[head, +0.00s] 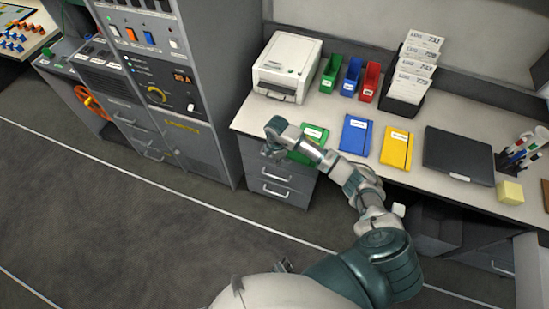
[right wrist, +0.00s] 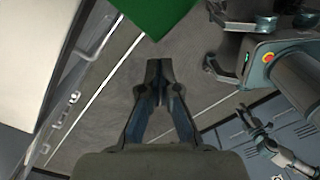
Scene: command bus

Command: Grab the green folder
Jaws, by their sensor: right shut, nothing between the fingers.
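The green folder (head: 316,132) lies at the front edge of the desk, left of a blue folder (head: 355,134). My right forearm crosses over it and hides its middle. It also shows in the right wrist view (right wrist: 155,14), cut off by the top edge. My right gripper (head: 270,153) hangs just left of the folder, near the desk's front edge. In the right wrist view its fingertips (right wrist: 158,66) are together, with nothing between them, apart from the folder. My left gripper is outside the head view; small arm parts at the right wrist view's lower right may be it, unclear.
A yellow folder (head: 397,147) and a dark laptop-like case (head: 458,155) lie further right. A white printer (head: 287,68), coloured bins (head: 351,76) and a card rack (head: 404,92) stand behind. Grey drawers (head: 277,178) are below the desk edge; a tall cabinet (head: 206,90) stands left.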

